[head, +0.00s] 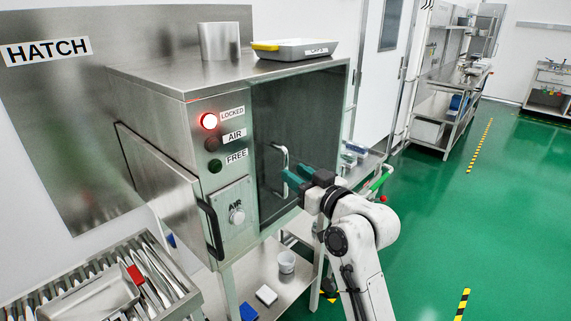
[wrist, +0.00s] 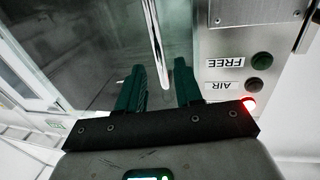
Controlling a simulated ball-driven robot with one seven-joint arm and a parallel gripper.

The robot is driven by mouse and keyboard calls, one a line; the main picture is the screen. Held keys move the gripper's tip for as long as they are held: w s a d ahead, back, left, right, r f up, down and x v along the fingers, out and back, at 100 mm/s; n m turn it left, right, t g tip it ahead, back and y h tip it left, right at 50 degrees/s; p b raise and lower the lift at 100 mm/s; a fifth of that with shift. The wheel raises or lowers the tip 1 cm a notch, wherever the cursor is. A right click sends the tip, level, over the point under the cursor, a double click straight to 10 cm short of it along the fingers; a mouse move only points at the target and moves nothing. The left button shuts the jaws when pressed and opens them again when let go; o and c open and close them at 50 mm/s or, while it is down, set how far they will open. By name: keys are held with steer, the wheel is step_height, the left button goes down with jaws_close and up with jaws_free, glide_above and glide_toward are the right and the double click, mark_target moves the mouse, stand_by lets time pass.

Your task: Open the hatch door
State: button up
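The hatch is a steel box with a dark glass door (head: 302,125) on its front, which looks closed. A vertical metal handle (head: 280,160) is on the door; in the wrist view the handle (wrist: 154,40) runs down between my fingertips. My gripper (head: 291,175) is open at the handle, with its teal fingers (wrist: 158,68) on either side of it in the picture. I cannot tell whether the fingers touch it. The red LOCKED lamp (head: 209,121) is lit; the AIR lamp (head: 212,142) and the green FREE lamp (head: 214,166) look dark.
A side panel with a black handle (head: 211,228) stands out at the left. A grey tray (head: 295,50) and a steel cup (head: 220,41) sit on top. A rack with a steel tray (head: 90,302) is at lower left. Green floor (head: 440,220) is clear at right.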

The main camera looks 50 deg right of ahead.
mark_target(287, 168)
steer(key=w, duration=0.4)
steer(key=shift+w+d+p, duration=0.35)
steer(key=shift+w+p, duration=0.05)
jaws_close()
